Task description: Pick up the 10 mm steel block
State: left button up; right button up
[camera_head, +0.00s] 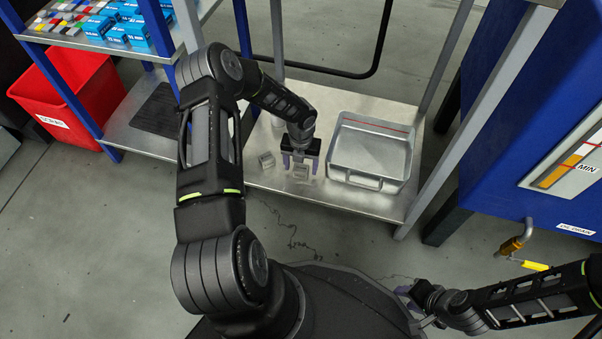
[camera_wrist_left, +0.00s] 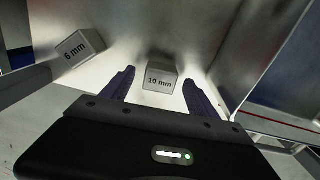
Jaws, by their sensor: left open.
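The 10 mm steel block (camera_wrist_left: 160,78) stands on the metal shelf, its printed label readable in the left wrist view. In the head view the block (camera_head: 301,171) shows just below my left gripper. My left gripper (camera_head: 300,166) is open, and its two purple fingers point down at the shelf. In the left wrist view the left gripper (camera_wrist_left: 158,84) has one fingertip on each side of the block, with gaps visible; I cannot tell how far down they reach. My right gripper (camera_head: 408,296) is low at the right in the head view, partly cut off by my body, its fingers unclear.
A 6 mm block (camera_wrist_left: 80,48) stands left of the 10 mm block; it also shows in the head view (camera_head: 267,161). A grey metal tray (camera_head: 371,151) stands close on the right. Shelf posts (camera_head: 440,130) rise at the shelf's corners. A red bin (camera_head: 70,98) is at the far left.

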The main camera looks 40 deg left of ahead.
pick_arm(q)
jog(key=shift+f, duration=0.95)
grip_shut()
dwell(0.4)
jog(key=shift+r, duration=0.1)
